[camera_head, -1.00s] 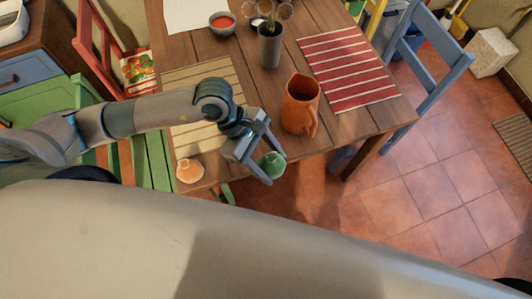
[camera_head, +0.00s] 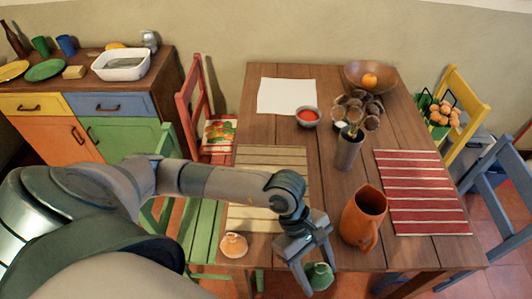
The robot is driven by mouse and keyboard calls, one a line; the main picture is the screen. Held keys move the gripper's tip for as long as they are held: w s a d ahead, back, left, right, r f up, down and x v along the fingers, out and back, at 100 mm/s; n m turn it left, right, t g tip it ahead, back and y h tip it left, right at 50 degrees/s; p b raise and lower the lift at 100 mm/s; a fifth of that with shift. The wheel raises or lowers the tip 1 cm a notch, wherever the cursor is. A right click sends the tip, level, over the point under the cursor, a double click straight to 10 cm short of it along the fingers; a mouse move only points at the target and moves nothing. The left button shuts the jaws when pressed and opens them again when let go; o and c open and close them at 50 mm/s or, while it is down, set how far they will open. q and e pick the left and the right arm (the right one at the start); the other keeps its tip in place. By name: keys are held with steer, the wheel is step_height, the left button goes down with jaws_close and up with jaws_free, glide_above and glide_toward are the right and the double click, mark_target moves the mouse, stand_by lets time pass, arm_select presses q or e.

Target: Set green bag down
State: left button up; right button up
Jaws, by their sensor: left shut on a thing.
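My left gripper (camera_head: 308,266) reaches in from the left over the front edge of the wooden table. It is shut on the small green bag (camera_head: 321,276), which shows at the fingertips near the bottom of the view. The fingers hide part of the bag. I cannot tell whether the bag touches the table edge or hangs clear of it. A similar small orange bag (camera_head: 233,246) sits on the table's front left corner, left of the gripper. My right gripper is not in view.
The wooden table (camera_head: 285,254) has an orange jug (camera_head: 362,218) close right of the gripper. A striped beige mat (camera_head: 262,162) lies left and a red mat (camera_head: 420,190) right. A green chair (camera_head: 202,232) stands at the left.

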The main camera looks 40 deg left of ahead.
arm_select(q)
steer(key=shift+w+a+f+m, duration=0.25)
steer(key=shift+a+f+m, duration=0.05)
steer(key=w+a+f+m+g+y, duration=0.1)
steer(key=a+m, duration=0.1)
steer(key=w+a+f+m+g+b, duration=0.1)
steer(key=w+a+m, duration=0.1)
steer(key=m, duration=0.1)
steer(key=w+a+f+m+g+y+b, duration=0.1)
steer(key=a+m+g, duration=0.1)
steer(key=a, duration=0.1)
steer(key=shift+w+m+y, duration=0.15)
steer(key=shift+m+y, duration=0.15)
steer(key=shift+m, duration=0.1)
steer(key=w+a+r+m+y, duration=0.1)
steer(key=a+m, duration=0.1)
steer(key=w+a+r+m+y+b, duration=0.1)
steer(key=a+m, duration=0.1)
steer(key=w+a+m+g+y+b, duration=0.1)
steer(key=a+m, duration=0.1)
steer(key=m, duration=0.1)
steer(key=shift+w+a+r+y, duration=0.2)
steer(key=shift+w+r+y, duration=0.15)
steer(key=shift+r+y, duration=0.05)
